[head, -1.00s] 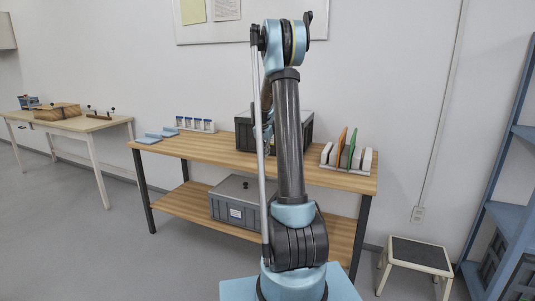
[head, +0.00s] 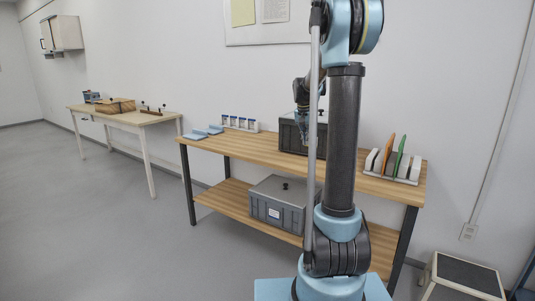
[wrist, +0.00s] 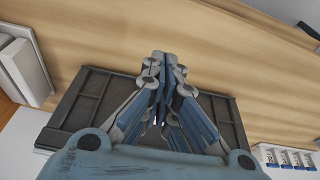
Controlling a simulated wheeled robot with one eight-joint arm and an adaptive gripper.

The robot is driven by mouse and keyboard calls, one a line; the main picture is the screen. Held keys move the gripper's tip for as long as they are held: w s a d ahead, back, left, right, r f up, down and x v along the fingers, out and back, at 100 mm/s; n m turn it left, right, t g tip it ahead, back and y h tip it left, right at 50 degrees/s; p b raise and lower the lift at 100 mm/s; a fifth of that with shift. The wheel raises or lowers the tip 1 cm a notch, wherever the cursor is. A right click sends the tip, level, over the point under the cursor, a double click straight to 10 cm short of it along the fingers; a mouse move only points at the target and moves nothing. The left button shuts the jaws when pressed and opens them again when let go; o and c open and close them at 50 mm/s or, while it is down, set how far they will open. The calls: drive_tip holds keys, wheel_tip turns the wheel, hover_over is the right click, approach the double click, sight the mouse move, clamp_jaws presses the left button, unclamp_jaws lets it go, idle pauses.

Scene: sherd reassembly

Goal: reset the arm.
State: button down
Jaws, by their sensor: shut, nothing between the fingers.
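My arm stands upright in the head view, its elbow cut off by the top edge. My gripper (head: 303,112) hangs behind the upright rod at the back of the bench, partly hidden by my arm. In the wrist view my gripper (wrist: 160,62) has its blue fingers together, with nothing held. It is above a dark grey box (wrist: 80,103) on the wooden bench top (wrist: 215,45). The gap to the box cannot be told. The dark grey box (head: 290,137) is partly behind my arm in the head view.
A rack of upright boards (head: 392,172) stands at the bench's right end. A row of blue-topped vials (head: 239,123) and blue pieces (head: 203,133) are to the left. A lidded grey box (head: 275,203) sits on the lower shelf. A step stool (head: 465,275) stands at right; floor at left is clear.

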drive_tip(key=s+a+n+y, duration=0.1)
drive_tip(key=s+a+n, duration=0.2)
drive_tip(key=s, duration=2.3)
drive_tip(key=s+a+f+n, duration=0.1)
drive_tip(key=s+f+n, duration=0.1)
drive_tip(key=s+f, duration=0.4)
drive_tip(key=s+a+f+n, duration=0.1)
drive_tip(key=s+f, duration=0.6)
drive_tip(key=s, duration=0.6)
drive_tip(key=shift+f+n+y, duration=0.2)
drive_tip(key=shift+n+y, duration=0.2)
